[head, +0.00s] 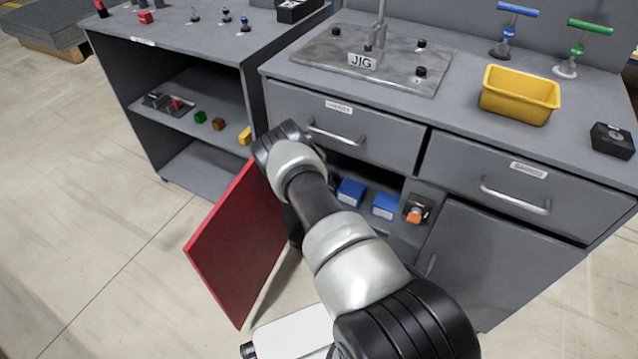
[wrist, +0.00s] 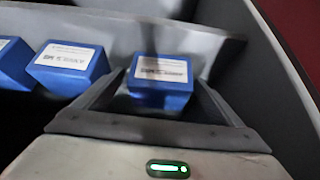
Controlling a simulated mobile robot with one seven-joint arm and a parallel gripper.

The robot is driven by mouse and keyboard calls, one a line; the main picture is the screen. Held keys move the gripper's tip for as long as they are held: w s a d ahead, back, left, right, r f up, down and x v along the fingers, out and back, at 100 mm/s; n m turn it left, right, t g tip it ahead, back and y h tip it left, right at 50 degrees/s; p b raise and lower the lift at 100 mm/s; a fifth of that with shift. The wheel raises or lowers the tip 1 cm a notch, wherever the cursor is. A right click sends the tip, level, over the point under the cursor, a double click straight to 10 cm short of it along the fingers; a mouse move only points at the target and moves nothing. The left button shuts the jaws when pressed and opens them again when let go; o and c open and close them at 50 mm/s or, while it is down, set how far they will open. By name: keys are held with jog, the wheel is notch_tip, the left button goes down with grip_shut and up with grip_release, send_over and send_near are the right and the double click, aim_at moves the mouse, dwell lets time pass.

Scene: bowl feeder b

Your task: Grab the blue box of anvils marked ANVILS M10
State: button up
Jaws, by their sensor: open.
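Several blue boxes with white labels stand in a row in the wrist view. One blue box (wrist: 160,84) is straight ahead, framed by the two dark fingers of my open gripper (wrist: 160,78). I cannot tell whether they touch it. A second blue box (wrist: 68,72) and a third blue box (wrist: 12,64) stand to its left. The labels look upside down and are too blurred to read surely, so I cannot tell which is ANVILS M10. The head view shows two blue boxes (head: 350,191) (head: 385,205) in the cabinet; my arm hides my gripper there.
A red cabinet door (head: 240,245) stands open left of my arm. An orange-and-black item (head: 417,212) sits right of the boxes in the cabinet. Closed drawers (head: 345,128) are above the opening. A yellow bin (head: 519,95) and the JIG plate (head: 375,62) are on the worktop.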

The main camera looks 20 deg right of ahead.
jog(key=shift+w+d+f, duration=0.15)
jog(key=shift+d+f, duration=0.05)
jog(key=shift+f, duration=0.1)
jog(key=c, duration=1.2)
jog(key=shift+r, duration=0.1)
jog(key=shift+c, duration=1.3)
